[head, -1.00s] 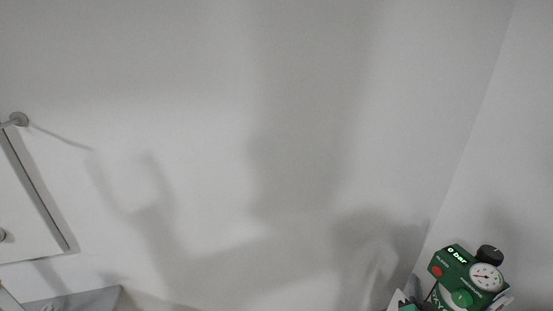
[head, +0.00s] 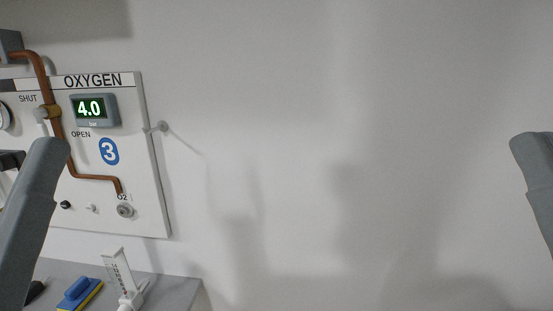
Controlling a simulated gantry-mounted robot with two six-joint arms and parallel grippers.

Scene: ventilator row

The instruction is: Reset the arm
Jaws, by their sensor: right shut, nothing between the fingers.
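A grey part of my right arm (head: 538,180) stands at the right edge of the head view and is cut off by the frame. It is apart from everything else, over bare wall. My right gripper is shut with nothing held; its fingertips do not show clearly. A matching grey part of my left arm (head: 32,225) rises from the bottom left, in front of the oxygen panel.
The oxygen panel (head: 140,150) hangs on the left wall, with a display (head: 93,109) reading 4.0 and a copper pipe (head: 92,177). Below, a grey worktop (head: 180,290) holds a white flowmeter (head: 120,272) and a blue-yellow block (head: 80,291).

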